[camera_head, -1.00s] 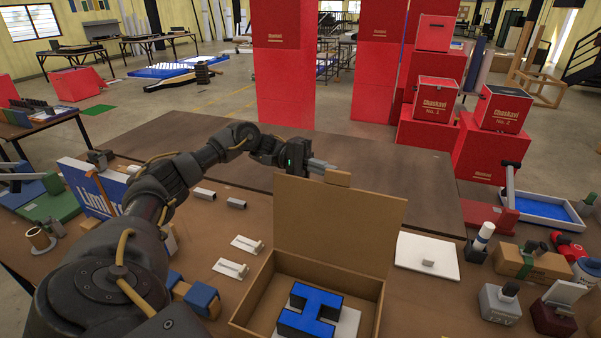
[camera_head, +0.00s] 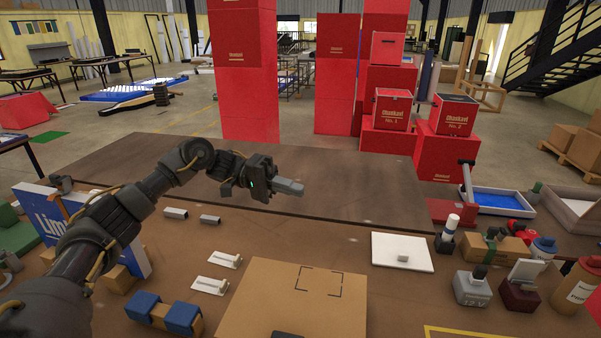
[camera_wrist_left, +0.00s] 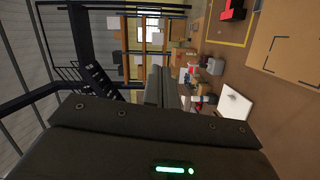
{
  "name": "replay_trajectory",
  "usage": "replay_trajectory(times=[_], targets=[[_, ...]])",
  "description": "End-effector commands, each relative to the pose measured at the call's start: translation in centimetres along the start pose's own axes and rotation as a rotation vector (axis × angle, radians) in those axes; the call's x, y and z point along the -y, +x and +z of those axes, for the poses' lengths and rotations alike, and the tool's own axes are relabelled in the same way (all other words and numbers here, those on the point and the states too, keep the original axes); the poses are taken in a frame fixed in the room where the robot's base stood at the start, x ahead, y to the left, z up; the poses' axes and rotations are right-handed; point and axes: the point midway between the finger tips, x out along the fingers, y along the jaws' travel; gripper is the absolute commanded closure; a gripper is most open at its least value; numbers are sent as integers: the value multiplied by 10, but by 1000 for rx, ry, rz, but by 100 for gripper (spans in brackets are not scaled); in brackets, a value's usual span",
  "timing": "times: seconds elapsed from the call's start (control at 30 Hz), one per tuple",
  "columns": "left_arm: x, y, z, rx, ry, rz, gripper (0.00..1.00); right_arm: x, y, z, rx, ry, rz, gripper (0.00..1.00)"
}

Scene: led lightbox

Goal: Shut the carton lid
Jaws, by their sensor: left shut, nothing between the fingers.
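The brown carton (camera_head: 290,305) stands at the front middle of the table in the head view. Its lid lies down flat over the top, with a dark square outline printed near its back edge, and hides the inside. The carton also shows at the upper right of the left wrist view (camera_wrist_left: 291,42). My left gripper (camera_head: 300,187) is above the table behind the carton, apart from the lid. Its fingers are shut and empty. The fingers also show in the left wrist view (camera_wrist_left: 163,75). My right gripper is not in view.
A white board (camera_head: 402,252) with a small grey block lies right of the carton. Two white plates (camera_head: 225,258) and a blue-ended block (camera_head: 163,312) lie left of it. Bottles, a battery and boxes crowd the right side. The dark back table (camera_head: 330,190) is clear.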

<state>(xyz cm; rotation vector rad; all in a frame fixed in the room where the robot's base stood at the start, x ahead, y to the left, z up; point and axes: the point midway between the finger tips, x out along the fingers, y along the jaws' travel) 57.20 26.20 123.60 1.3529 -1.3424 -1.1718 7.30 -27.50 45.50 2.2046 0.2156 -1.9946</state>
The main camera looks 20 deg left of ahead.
Motion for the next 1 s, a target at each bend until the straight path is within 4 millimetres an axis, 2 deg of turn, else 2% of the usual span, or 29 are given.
replay_trajectory(times=[0.17,0.47,0.5,0.53,0.7,0.87,1.0], targets=[[-11,2,-3,4,-1,2,100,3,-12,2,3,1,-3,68],[-47,-6,-9,-4,-2,1,100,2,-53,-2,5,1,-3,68],[-37,-13,-6,-6,0,-1,100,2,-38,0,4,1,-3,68],[-36,-18,-5,-6,1,-2,100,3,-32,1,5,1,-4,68],[-44,-50,1,-8,3,-2,100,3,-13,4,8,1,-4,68],[-52,-78,7,-8,2,-1,100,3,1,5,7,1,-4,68],[-58,-90,10,-3,0,-2,100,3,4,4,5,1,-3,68]])
